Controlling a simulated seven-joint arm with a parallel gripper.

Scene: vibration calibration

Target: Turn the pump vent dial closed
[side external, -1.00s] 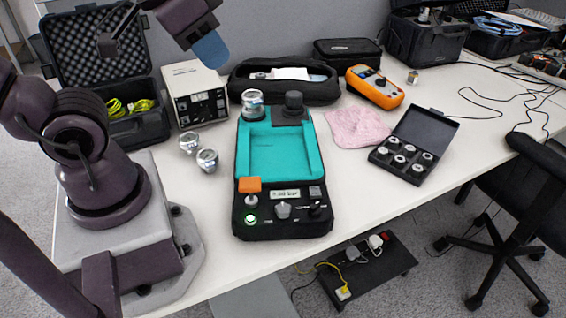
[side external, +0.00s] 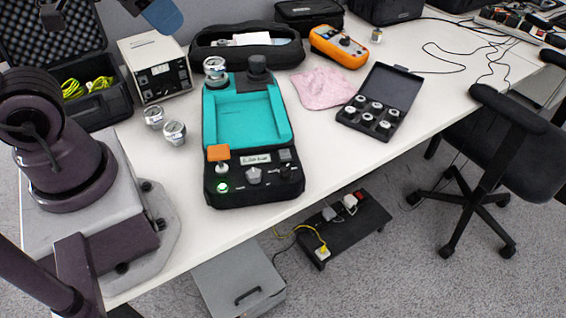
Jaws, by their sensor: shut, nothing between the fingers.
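The pump unit is a black case with a teal tray (side external: 247,124) on the table. Its front panel has a small display (side external: 257,159), a grey pointed knob (side external: 254,175) and a smaller black knob (side external: 286,172). I cannot tell which is the vent dial or read its setting. An orange block (side external: 218,153) sits on a post at the panel's left, above a green-lit button (side external: 222,187). A silver fitting (side external: 215,69) and a black round knob (side external: 258,65) stand at the back. My gripper (side external: 163,14) shows only its blue end at the top edge, shut, well away from the panel.
Two silver fittings (side external: 174,133) stand left of the unit. A beige instrument (side external: 155,69), a black pouch (side external: 247,46) and an orange meter (side external: 338,47) stand behind. A pink cloth (side external: 323,88) and an open box of fittings (side external: 379,103) lie to the right.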

